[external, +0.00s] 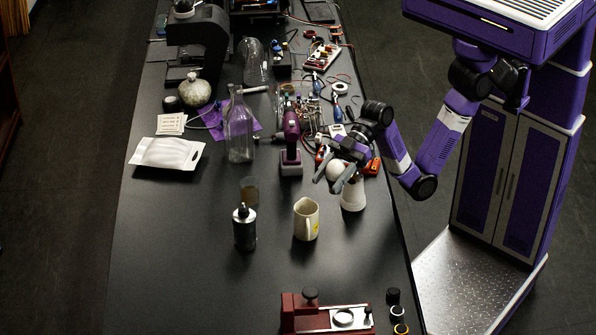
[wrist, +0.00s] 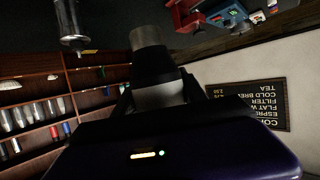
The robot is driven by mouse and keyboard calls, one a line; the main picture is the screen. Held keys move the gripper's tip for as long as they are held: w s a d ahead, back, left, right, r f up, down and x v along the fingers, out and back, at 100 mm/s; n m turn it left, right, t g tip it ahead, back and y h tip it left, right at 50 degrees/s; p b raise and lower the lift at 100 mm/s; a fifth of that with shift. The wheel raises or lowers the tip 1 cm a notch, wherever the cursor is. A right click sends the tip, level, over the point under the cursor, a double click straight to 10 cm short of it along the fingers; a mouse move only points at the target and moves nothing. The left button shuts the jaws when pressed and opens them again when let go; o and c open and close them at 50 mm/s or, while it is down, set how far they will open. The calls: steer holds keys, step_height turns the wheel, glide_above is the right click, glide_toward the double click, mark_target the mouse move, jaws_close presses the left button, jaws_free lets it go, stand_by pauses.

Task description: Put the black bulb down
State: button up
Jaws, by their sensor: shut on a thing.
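My gripper (external: 338,181) is over the right part of the black bench. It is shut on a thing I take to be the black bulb. In the wrist view the black bulb (wrist: 153,67) shows as a dark, widening body between the fingers, with a grey end beyond and a pale band close to the gripper. In the external view the fingers partly hide the held thing. A pale round shape and a pale cone (external: 353,197) show close by the fingers. I cannot tell whether the held thing touches the bench.
A cream jug (external: 306,220) and a dark bottle (external: 244,228) stand to the front left of my gripper. A purple drill (external: 291,148) stands to the left. A red-brown stand (external: 300,312) is at the front. Bare bench (external: 190,260) lies at the front left.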

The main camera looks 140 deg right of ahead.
steer(key=a+n+y, duration=0.2)
steer(key=a+y, duration=0.1)
steer(key=a, duration=0.6)
steer(key=shift+s+a+f+b, duration=0.15)
steer(key=shift+f+b, duration=0.4)
steer(key=shift+f, duration=4.55)
steer(key=shift+s+d+f+b, duration=0.1)
steer(key=shift+f+b, duration=0.45)
steer(key=shift+f, duration=4.55)
steer(key=shift+f, duration=0.2)
steer(key=o, duration=1.4)
steer(key=shift+o, duration=0.2)
